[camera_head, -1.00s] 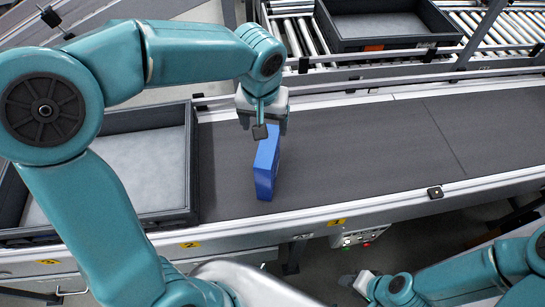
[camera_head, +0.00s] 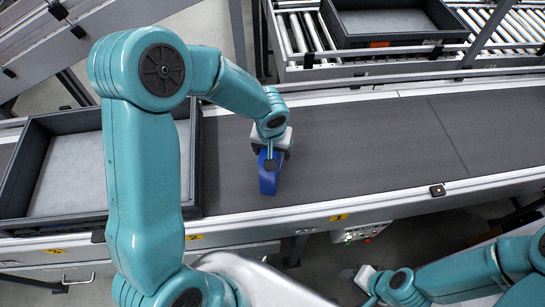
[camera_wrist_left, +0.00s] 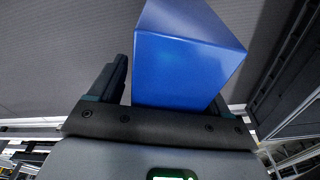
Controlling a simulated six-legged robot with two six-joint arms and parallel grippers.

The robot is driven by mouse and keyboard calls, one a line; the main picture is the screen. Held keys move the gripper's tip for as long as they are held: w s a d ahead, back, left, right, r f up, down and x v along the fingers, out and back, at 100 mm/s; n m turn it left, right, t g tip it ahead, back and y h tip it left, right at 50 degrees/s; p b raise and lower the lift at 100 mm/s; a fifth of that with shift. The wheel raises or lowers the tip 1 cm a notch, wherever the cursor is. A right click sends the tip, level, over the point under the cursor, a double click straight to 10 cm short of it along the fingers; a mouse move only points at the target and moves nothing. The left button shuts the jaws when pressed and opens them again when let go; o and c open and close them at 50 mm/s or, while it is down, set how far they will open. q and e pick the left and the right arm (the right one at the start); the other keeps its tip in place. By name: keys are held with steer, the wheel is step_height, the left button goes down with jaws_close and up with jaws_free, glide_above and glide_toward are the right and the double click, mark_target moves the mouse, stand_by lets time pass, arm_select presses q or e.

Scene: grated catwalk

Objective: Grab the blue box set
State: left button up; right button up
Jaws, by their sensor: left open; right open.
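The blue box (camera_head: 268,180) stands on the dark conveyor belt (camera_head: 370,145). My left gripper (camera_head: 270,158) is over it from above and hides its upper part. In the left wrist view the blue box (camera_wrist_left: 185,65) lies between the two open fingers. A gap shows between the box and the left-hand finger; the right-hand finger is mostly hidden behind the box. My right gripper (camera_head: 362,280) is open and empty at the lower right, in front of the conveyor's near edge.
A grey tray (camera_head: 190,160) with dark walls sits left of the box, partly behind my left arm. Another tray (camera_head: 395,42) stands on a roller conveyor (camera_head: 300,38) at the back. Metal rails edge the belt. The belt right of the box is clear.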

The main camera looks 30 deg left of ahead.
arm_select(q)
steer(key=shift+s+a, duration=0.1)
steer(key=shift+s, duration=0.05)
steer(key=shift+c, duration=0.6)
steer(key=c, duration=1)
steer(key=shift+c, duration=1.1)
steer(key=shift+r, duration=0.1)
